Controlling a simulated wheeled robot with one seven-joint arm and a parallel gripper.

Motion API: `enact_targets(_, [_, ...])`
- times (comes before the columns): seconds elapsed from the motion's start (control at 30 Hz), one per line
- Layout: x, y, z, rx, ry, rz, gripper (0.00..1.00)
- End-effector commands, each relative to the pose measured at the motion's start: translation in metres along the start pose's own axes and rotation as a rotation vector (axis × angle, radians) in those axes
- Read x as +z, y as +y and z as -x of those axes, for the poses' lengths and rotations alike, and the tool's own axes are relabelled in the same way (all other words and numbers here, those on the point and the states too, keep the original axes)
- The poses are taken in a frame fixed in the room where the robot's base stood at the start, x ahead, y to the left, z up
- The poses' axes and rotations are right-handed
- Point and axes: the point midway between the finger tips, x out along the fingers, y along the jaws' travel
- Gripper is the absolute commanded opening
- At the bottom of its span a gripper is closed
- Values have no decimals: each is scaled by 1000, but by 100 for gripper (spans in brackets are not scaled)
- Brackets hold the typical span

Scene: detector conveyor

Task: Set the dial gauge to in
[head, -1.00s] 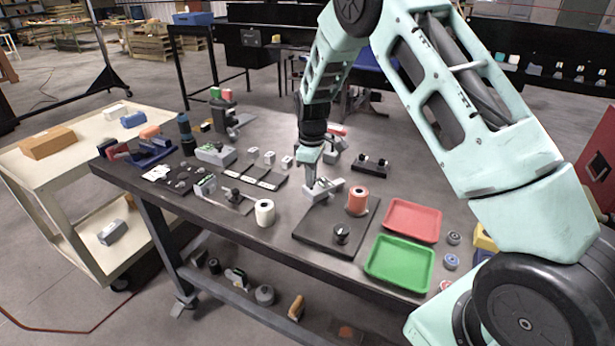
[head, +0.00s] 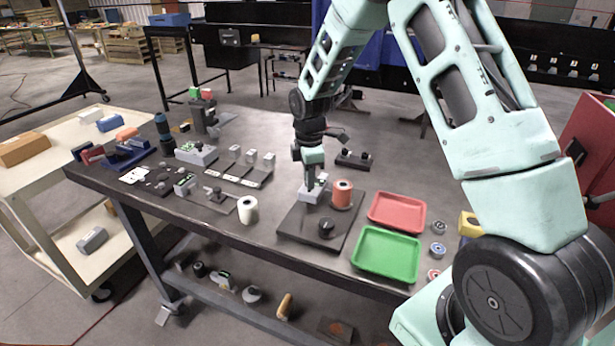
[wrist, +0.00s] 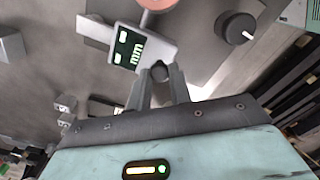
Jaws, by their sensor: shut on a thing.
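The dial gauge (wrist: 145,48) is a light grey block with a dark display in the wrist view. In the head view the gauge (head: 312,192) stands on a dark base plate (head: 290,228), partly hidden by my gripper (head: 310,178). In the wrist view my gripper (wrist: 159,76) is shut on the small dark knob (wrist: 160,68) at the gauge's edge. An orange roll (head: 342,194) stands close beside the gauge. A black dial knob (head: 326,228) sits near the plate's front.
A red tray (head: 397,212) and a green tray (head: 387,254) lie right of the plate. A white roll (head: 247,210) stands to its left. Several small blocks and fixtures crowd the table's left part. A black two-knob fixture (head: 353,160) lies behind the plate.

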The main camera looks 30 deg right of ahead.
Motion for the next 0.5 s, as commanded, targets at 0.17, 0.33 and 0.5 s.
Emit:
enact_targets(0.17, [2, -1, 0, -2, -3, 2, 0])
enact_targets(0.33, [2, -1, 0, -3, -3, 1, 34])
enact_targets(0.5, [1, -1, 0, -2, -2, 1, 43])
